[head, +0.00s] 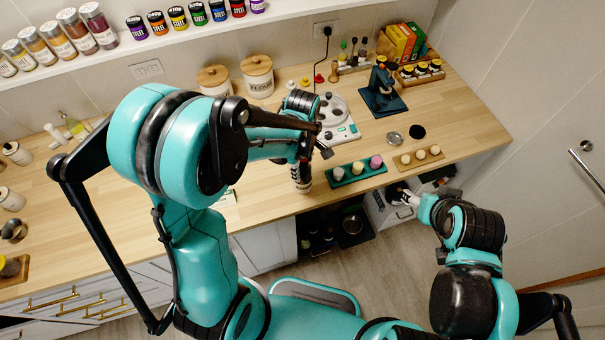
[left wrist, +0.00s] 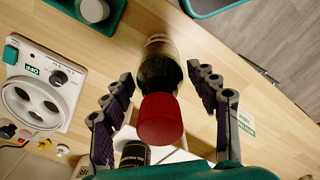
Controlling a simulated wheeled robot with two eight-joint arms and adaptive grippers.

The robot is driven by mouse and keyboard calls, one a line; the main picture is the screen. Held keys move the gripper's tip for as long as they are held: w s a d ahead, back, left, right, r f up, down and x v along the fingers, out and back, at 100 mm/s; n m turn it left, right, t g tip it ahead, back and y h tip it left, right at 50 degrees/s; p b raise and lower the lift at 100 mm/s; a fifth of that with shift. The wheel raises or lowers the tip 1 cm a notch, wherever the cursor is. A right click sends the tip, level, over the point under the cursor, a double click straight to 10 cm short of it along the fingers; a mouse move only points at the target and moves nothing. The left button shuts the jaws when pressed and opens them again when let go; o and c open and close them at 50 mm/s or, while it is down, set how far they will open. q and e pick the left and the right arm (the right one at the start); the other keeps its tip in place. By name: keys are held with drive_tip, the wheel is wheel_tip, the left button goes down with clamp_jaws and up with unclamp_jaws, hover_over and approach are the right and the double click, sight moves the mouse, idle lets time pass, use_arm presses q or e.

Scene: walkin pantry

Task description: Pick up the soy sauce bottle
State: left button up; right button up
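The soy sauce bottle, dark with a red cap (left wrist: 160,119), stands near the counter's front edge; its dark body (left wrist: 160,62) shows in the left wrist view. In the head view only its lower part (head: 301,181) shows below my left gripper. My left gripper (left wrist: 160,76) is open, with one finger on each side of the bottle and visible gaps between. In the head view my left gripper (head: 312,142) is over the bottle, partly hidden by its own arm. My right gripper (head: 408,198) is low at the right, in front of the counter; its fingers are too small to judge.
A green tray (head: 374,175) with several small jars lies right of the bottle, and a wooden tray (head: 428,161) beyond it. A white appliance (head: 347,135) stands behind. A dark-capped jar (left wrist: 135,152) is close to the bottle. Open shelves are below the counter's front edge.

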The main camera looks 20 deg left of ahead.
use_arm(q)
clamp_jaws()
drive_tip(key=shift+r, duration=0.1)
